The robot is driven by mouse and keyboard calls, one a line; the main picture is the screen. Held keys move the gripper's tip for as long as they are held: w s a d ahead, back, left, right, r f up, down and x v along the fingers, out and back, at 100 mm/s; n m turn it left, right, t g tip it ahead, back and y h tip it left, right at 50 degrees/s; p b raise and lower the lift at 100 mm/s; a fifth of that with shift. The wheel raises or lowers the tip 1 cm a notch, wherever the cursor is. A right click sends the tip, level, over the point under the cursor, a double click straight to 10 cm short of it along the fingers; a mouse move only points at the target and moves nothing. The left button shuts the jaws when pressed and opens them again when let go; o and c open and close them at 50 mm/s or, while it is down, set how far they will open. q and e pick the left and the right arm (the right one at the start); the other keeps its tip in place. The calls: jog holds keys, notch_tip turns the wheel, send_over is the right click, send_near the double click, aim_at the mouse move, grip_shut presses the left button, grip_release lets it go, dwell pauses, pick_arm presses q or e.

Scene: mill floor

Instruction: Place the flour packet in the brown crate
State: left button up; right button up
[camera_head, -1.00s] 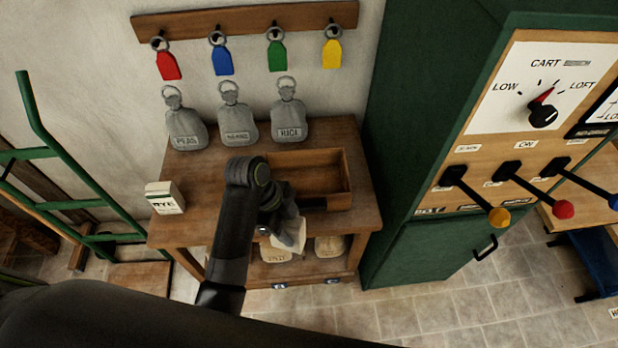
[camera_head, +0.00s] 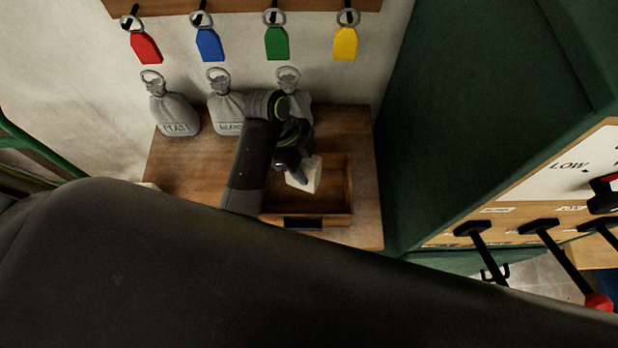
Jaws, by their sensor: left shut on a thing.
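The brown crate (camera_head: 338,207) is an open wooden box on the right part of the wooden table, with a dark plate on its front side. My left gripper (camera_head: 298,168) is over the crate's opening and is shut on a small off-white packet, the flour packet (camera_head: 306,178). The packet is tilted, and no label on it can be read. I cannot tell whether it touches the crate's floor. My left arm hides the crate's left part. My right gripper is not in view.
Grey labelled sacks (camera_head: 174,116) stand along the table's (camera_head: 190,160) back edge; my arm partly covers the right one. Coloured tags hang from a wall rail (camera_head: 240,5). A green cabinet (camera_head: 450,110) with levers stands close on the right. My arm fills the foreground.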

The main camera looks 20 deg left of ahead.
pick_arm(q)
jog(key=shift+w+f, duration=0.2)
jog(key=f, duration=0.4)
jog(key=shift+s+f+p, duration=0.3)
jog(key=shift+s+p, duration=0.05)
jog(key=shift+w+f, duration=0.1)
jog(key=shift+f, duration=2.25)
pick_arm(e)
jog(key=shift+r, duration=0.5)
pick_arm(q)
jog(key=shift+w, duration=0.1)
jog(key=shift+f, duration=0.15)
jog(key=o, duration=1.3)
jog(key=shift+c, duration=0.2)
